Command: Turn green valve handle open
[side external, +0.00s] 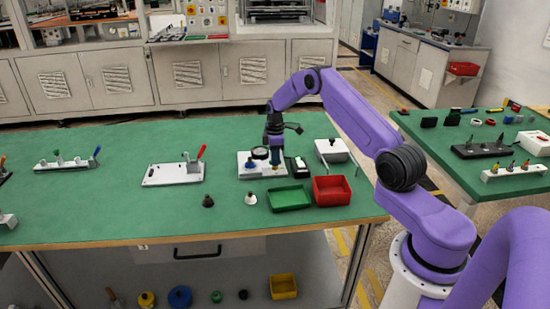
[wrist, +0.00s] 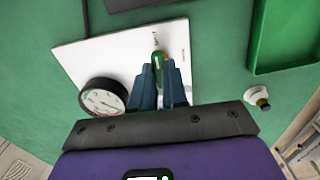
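The green valve handle (wrist: 157,58) shows in the wrist view as a small green piece with a brass-coloured part beside it, on a white board (wrist: 85,60). My gripper (wrist: 160,68) has its two blue fingers pointing at the handle. The fingertips are close together, one on each side of the handle's near end. I cannot tell whether they press on it. The fingers hide the lower part of the valve. In the side external view my gripper (side external: 275,155) is low over the white board (side external: 247,170), and the handle cannot be made out there.
A round gauge (wrist: 103,98) stands on the board, left of my fingers. A green tray (side external: 289,198) and a red bin (side external: 331,190) stand to the right. A small white-topped piece (side external: 250,198) and a dark one (side external: 208,201) stand in front.

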